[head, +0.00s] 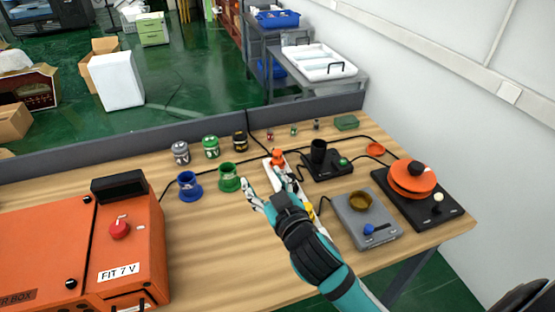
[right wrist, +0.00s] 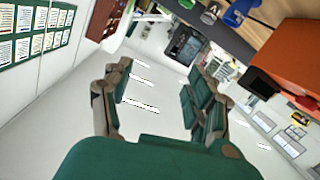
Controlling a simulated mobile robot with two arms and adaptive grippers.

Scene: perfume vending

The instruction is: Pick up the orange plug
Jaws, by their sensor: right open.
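The orange plug (head: 277,155) stands at the far end of a white power strip (head: 267,172) on the wooden table in the head view. My right gripper (head: 266,184) is open, with its fingers apart just in front of the plug, on the near side. One finger is left of the strip and the other is over it, close below the plug. I cannot tell whether that finger touches it. In the right wrist view the gripper (right wrist: 158,88) is open and empty, and the plug does not show. My left gripper is out of view.
Blue (head: 190,187) and green (head: 228,178) cups stand left of the gripper, with several small jars behind. A black device (head: 325,163), a grey scale (head: 355,228) and an orange-topped device (head: 412,180) stand right. A large orange box (head: 70,245) fills the left.

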